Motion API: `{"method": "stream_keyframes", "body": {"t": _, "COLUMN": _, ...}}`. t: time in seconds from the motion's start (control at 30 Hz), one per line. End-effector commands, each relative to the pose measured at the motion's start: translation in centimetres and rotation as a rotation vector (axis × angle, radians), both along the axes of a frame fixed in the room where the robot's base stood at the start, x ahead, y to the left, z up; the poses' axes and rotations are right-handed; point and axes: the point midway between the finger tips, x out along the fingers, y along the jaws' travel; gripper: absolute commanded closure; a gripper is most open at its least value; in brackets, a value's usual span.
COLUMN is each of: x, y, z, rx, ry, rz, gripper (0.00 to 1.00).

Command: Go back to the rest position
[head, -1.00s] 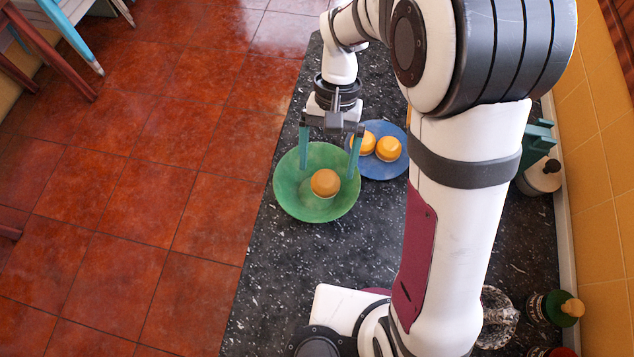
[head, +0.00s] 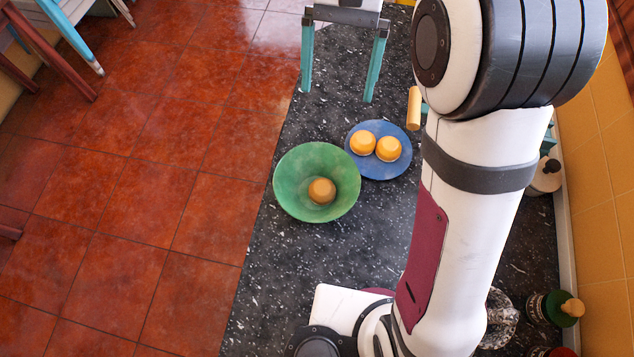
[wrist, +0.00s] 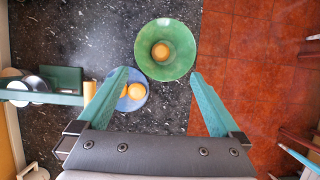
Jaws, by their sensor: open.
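My gripper (head: 340,78) is open and empty at the top of the head view, its two teal fingers spread wide and pointing down. It is raised beyond the green bowl, apart from it. In the wrist view my gripper (wrist: 160,95) shows both fingers apart with nothing between them. The green bowl (head: 300,165) stands on the dark counter and holds one orange-brown round item (head: 321,191). The bowl also shows in the wrist view (wrist: 180,35).
A blue plate (head: 385,172) with two orange items (head: 363,142) stands beside the bowl. A yellow cylinder (head: 413,108) and bottles (head: 562,308) are to the right. A speckled black counter (head: 270,270) borders red floor tiles (head: 120,250) on the left.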

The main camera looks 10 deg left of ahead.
Motion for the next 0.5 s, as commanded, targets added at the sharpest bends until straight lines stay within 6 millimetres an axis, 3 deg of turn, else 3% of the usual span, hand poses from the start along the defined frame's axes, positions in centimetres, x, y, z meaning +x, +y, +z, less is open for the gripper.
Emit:
{"method": "stream_keyframes", "body": {"t": 0.37, "x": 0.0, "y": 0.0, "z": 0.0, "rx": 0.000, "ry": 0.001, "rz": -0.001, "gripper": 0.00}}
{"method": "stream_keyframes", "body": {"t": 0.47, "x": -1.2, "y": -1.5, "z": 0.7, "rx": 0.003, "ry": -0.021, "rz": -0.032, "gripper": 0.00}}
{"method": "stream_keyframes", "body": {"t": 0.5, "x": -2.6, "y": -2.8, "z": 1.2, "rx": 0.008, "ry": -0.042, "rz": -0.063, "gripper": 0.00}}
